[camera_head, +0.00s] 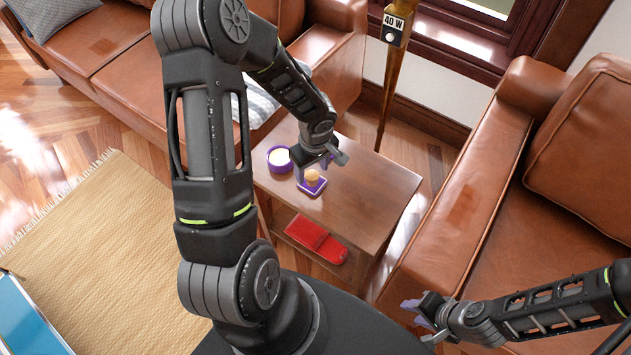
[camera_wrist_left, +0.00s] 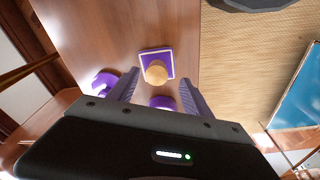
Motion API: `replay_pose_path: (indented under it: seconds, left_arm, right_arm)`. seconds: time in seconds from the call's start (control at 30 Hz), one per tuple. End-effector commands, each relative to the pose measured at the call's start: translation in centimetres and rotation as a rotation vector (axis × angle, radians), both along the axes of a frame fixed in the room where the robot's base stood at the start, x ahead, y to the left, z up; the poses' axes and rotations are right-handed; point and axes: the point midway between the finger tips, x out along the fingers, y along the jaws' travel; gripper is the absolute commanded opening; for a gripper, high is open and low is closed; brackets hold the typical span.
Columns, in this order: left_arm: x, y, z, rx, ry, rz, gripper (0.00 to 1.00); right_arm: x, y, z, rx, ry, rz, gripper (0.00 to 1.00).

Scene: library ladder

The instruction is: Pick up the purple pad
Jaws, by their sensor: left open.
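The purple pad (camera_head: 311,188) is a small square with a pale edge, lying on the wooden side table. A round yellow-orange knob or ball (camera_head: 312,176) sits on it. In the left wrist view the pad (camera_wrist_left: 150,57) lies ahead of the fingertips, roughly centred between them. My left gripper (camera_head: 320,168) is over the table just above the pad, open and empty, and partly covers the view of it. Its fingers also show in the left wrist view (camera_wrist_left: 158,82), spread apart. My right gripper (camera_head: 420,314) is at the lower right beside the armchair, its fingers apart with nothing between them.
A purple bowl (camera_head: 281,161) with pale contents stands left of the pad. A red item (camera_head: 317,238) lies on the shelf below the tabletop (camera_head: 372,188). A brass pole (camera_head: 391,85) stands behind the table. Leather seats (camera_head: 470,190) flank it. The tabletop's right part is clear.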

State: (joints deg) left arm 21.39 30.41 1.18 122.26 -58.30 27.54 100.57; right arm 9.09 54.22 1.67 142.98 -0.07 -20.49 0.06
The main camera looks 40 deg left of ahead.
Motion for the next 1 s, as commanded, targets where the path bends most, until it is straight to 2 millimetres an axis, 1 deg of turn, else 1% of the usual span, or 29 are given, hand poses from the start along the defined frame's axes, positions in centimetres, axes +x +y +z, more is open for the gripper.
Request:
replay_pose_path:
  seconds: [0.23,0.33,0.43,0.97,1.0]
  left_arm:
    - [-0.1,0.5,-3.5,-0.003,0.004,0.000,0.58]
    - [0.0,0.6,-4.5,0.000,0.002,0.000,0.58]
    - [0.1,0.6,-4.8,-0.001,0.000,0.000,0.58]
    - [0.1,0.6,-4.7,0.000,0.000,0.000,0.58]
    - [0.1,0.6,-4.7,0.000,0.000,0.000,0.56]
  right_arm:
    - [0.0,0.0,0.5,0.000,0.000,0.000,0.36]
    - [0.0,0.0,0.5,0.000,0.000,0.000,0.36]
    - [0.0,0.0,0.5,0.000,0.000,0.000,0.36]
    - [0.0,0.0,0.5,0.000,0.000,0.000,0.36]
    - [0.0,0.0,0.5,0.000,0.000,0.000,0.36]
